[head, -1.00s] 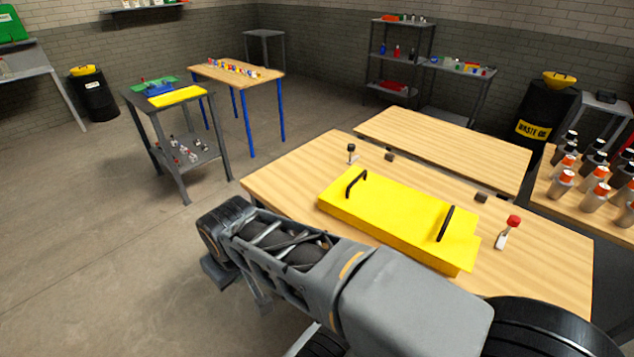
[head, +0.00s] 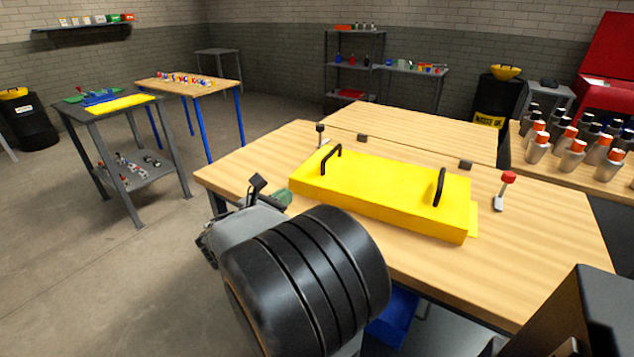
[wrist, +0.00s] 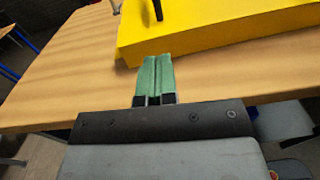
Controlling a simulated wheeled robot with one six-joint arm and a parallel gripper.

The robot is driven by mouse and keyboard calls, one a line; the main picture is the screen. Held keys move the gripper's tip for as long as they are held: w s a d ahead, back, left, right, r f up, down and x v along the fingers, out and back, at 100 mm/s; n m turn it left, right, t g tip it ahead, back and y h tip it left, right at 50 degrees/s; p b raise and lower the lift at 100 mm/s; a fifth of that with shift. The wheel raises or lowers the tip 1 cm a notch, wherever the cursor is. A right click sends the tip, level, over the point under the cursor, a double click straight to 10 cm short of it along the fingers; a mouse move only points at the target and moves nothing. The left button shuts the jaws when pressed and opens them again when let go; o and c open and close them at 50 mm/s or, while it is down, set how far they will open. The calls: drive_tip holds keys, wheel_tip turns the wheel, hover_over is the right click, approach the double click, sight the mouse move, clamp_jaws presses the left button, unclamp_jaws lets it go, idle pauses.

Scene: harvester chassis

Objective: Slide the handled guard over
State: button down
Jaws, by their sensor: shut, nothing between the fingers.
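The handled guard (head: 385,196) is a yellow, box-like cover with two black handles, lying on a wooden bench (head: 540,265). One handle (head: 331,158) is near its left end and the other (head: 439,187) near its right end. A thin yellow piece (head: 474,220) shows at its right end. My gripper (head: 283,199) is beside the guard's near left corner, mostly hidden behind my arm. In the wrist view my gripper (wrist: 157,62) has its green fingers together and empty, pointing at the guard's yellow side (wrist: 200,38). I cannot tell whether they touch it.
A red-topped lever (head: 504,190) stands right of the guard, and a black-topped lever (head: 320,135) stands behind its left end. Dark blocks (head: 465,165) sit along the bench's back edge. Spray bottles (head: 572,155) crowd the right table. Bare bench lies in front of the guard.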

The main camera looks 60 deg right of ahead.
sight(322, 168)
drive_tip(key=d, duration=0.4)
drive_tip(key=d+b, duration=0.1)
drive_tip(key=d, duration=0.8)
drive_tip(key=shift+s+d+b, duration=0.25)
drive_tip(key=shift+d+b, duration=0.05)
drive_tip(key=shift+d, duration=0.05)
